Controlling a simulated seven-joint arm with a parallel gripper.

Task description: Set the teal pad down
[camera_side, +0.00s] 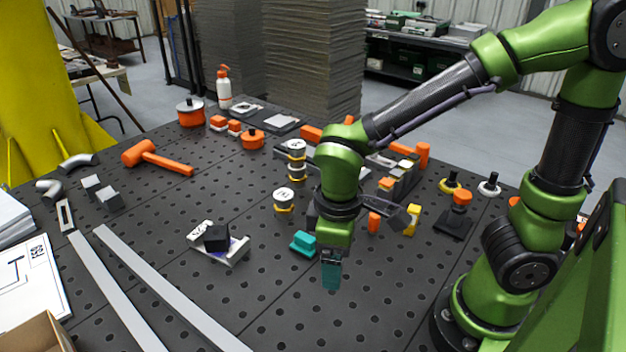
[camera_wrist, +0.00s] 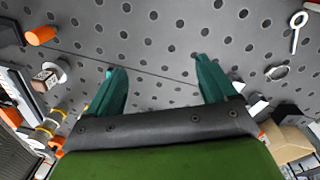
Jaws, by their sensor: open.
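A small teal pad (camera_side: 303,242) lies on the dark perforated table in the side view, with a raised part on top. My gripper (camera_side: 331,275) points down just to the right of it and nearer the camera, apart from it. In the wrist view my gripper (camera_wrist: 160,66) has its two teal fingers spread wide, with only bare table showing between them. I cannot make out the pad in the wrist view.
A black block (camera_side: 216,238) sits on a grey bracket left of the pad. White-and-yellow cylinders (camera_side: 284,200) stand behind it, and an orange piece (camera_side: 374,222) stands behind my gripper. Two long metal strips (camera_side: 150,280) lie at front left. The front middle of the table is clear.

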